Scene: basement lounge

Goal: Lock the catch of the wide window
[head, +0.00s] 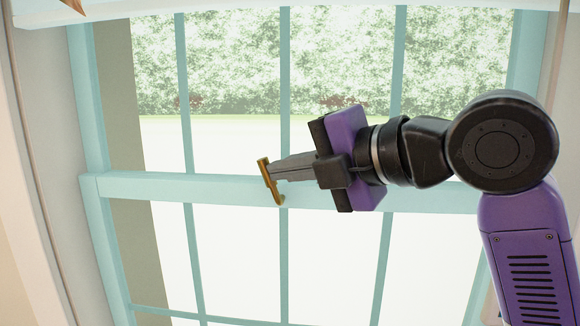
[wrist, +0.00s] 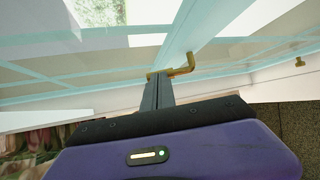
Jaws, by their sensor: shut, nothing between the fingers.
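The wide window (head: 150,187) has a pale teal frame with several panes and a horizontal middle rail. Its brass catch (head: 268,184) sits at that rail, near the middle upright bar. In the wrist view the catch (wrist: 183,69) shows as a bent brass lever just beyond my fingertips. My gripper (head: 272,172) comes in from the right with its fingers pointing left. Its fingers are shut together and empty. The fingertips (wrist: 158,78) are at the catch and seem to touch it or almost touch it; the exact contact is hidden.
A second small brass fitting (wrist: 299,62) shows at the right of the wrist view. Pale side walls (head: 45,110) flank the window. Patterned fabric (wrist: 30,145) lies at the wrist view's lower left. The panes left of the catch are clear of objects.

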